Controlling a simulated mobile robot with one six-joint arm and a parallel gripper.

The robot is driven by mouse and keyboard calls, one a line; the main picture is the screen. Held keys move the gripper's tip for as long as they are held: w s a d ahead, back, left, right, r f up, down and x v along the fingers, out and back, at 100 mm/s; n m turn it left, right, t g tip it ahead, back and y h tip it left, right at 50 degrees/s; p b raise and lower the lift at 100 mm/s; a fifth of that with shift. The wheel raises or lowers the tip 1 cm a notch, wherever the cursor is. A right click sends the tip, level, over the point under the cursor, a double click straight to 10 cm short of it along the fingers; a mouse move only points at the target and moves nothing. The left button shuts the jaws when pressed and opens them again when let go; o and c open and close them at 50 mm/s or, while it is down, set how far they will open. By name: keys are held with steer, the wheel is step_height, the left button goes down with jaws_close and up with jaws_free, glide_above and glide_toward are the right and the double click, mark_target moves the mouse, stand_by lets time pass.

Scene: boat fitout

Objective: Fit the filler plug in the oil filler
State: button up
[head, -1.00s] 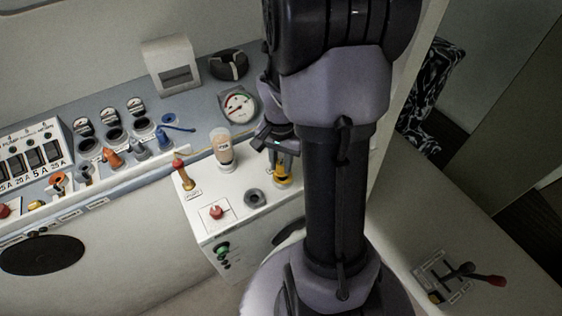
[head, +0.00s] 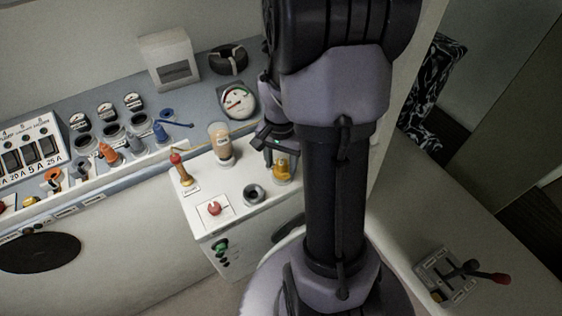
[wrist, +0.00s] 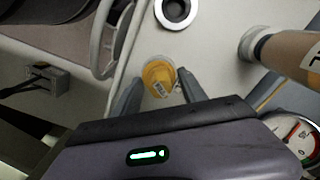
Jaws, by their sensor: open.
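The filler plug (head: 286,168), yellow with a small pale label, is on the white box top at the right of the oil filler. In the wrist view the plug (wrist: 158,72) lies between the two fingers of my open gripper (wrist: 160,82), which show on either side of it. In the head view my gripper (head: 275,150) is above the plug, and my arm hides part of this area.
On the same box top stand a tan bottle (head: 221,144), a red-topped brass fitting (head: 181,170) and a red knob (head: 213,209). A round gauge (head: 238,101) is behind. A console with several tools lies left. A lever panel (head: 462,270) is at right.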

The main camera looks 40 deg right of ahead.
step_height(320, 180, up, 17)
steer(key=p, duration=0.3)
steer(key=shift+r, duration=0.2)
steer(key=shift+w, duration=0.1)
steer(key=s+a+f+n+t+y+b, duration=0.1)
steer(key=s+a+f+n+t+b, duration=0.2)
steer(key=a+f+b, duration=0.6)
steer(key=s+a+f+n+t+y+b, duration=0.1)
steer(key=s+a+f+n+t+b, duration=0.2)
steer(key=a+f+b, duration=0.7)
steer(key=s+a+n+b, duration=0.1)
steer(key=a+n+b, duration=0.1)
steer(key=a+b, duration=0.2)
steer(key=shift+s+a+f+n+b, duration=0.2)
steer(key=shift+a+n+b, duration=0.2)
steer(key=shift+b, duration=0.6)
steer(key=shift+d, duration=0.1)
